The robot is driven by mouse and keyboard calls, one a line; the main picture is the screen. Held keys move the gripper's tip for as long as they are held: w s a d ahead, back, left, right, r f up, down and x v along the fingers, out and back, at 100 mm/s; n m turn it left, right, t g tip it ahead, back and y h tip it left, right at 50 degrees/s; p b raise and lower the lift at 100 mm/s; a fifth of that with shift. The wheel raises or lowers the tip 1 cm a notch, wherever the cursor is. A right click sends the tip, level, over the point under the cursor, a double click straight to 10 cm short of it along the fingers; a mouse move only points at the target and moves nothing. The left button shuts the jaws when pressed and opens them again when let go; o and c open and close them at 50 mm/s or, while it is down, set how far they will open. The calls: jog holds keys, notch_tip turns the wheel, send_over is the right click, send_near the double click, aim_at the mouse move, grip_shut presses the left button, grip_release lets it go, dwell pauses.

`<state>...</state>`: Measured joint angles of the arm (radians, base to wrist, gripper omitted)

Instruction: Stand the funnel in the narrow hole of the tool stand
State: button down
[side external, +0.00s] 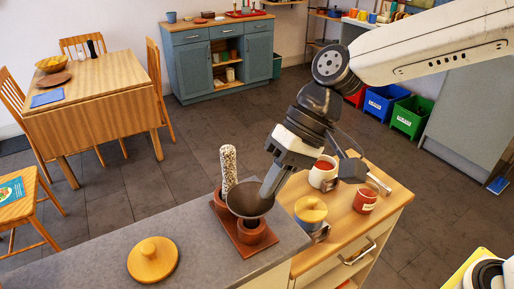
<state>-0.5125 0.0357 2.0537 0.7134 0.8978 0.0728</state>
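The tool stand (222,231) is a reddish-brown block with cup-like holders, on the grey counter. Its far holder has a tall speckled rod (228,163) standing in it. The dark grey funnel (247,203) is over the near holder (251,234), wide mouth up and roughly upright. Its spout is hidden, so I cannot tell whether it is inside the hole or just above it. My gripper (270,187) comes down from the upper right, with its fingers at the funnel's right rim. It appears shut on that rim.
A round wooden lid (153,260) lies on the counter at front left.

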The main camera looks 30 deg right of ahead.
jog(key=shift+f, duration=0.55)
jog(key=c, duration=0.8)
grip_release()
jog(key=shift+v, duration=3.9)
